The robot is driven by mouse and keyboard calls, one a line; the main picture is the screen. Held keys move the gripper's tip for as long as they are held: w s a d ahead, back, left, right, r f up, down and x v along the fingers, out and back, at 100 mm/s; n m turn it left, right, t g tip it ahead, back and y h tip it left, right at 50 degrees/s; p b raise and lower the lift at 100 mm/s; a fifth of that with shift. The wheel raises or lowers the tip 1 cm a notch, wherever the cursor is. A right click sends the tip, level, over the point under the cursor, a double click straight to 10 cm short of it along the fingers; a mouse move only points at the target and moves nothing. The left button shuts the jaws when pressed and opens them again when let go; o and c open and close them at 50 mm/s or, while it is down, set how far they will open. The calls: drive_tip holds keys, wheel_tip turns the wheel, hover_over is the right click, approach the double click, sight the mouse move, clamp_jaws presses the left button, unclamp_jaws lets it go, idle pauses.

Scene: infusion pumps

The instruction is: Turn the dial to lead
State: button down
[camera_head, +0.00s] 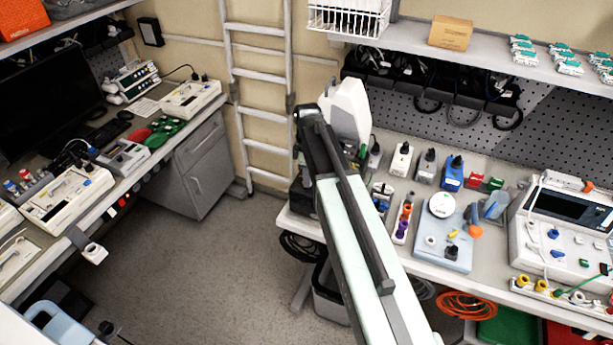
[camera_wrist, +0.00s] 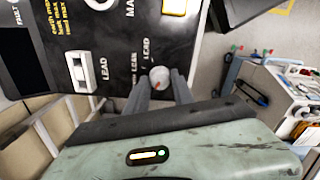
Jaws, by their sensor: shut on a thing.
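In the wrist view, a black panel (camera_wrist: 125,45) with white lettering fills the upper left. A small round grey-white dial (camera_wrist: 159,75) sits on it, beside a word that reads "LEAD". My gripper (camera_wrist: 163,84) has its two dark fingers on either side of the dial, closed on it. A white switch or slider (camera_wrist: 81,72) is on the panel to the left, beside another "LEAD" label. Which way the dial points is too small to tell. In the head view my arm reaches to the bench and hides the dial and the fingertips.
A ladder (camera_head: 262,105) stands against the wall. The floor (camera_head: 200,270) between the benches is clear.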

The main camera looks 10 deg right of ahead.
drive_tip(key=m, duration=0.6)
drive_tip(key=shift+w+m, duration=0.1)
drive_tip(key=shift+m, duration=0.3)
drive_tip(key=m, duration=1.2)
drive_tip(key=shift+m, duration=0.4)
drive_tip(key=m, duration=0.6)
drive_tip(key=shift+m, duration=0.3)
drive_tip(key=c, duration=1.1)
unclamp_jaws()
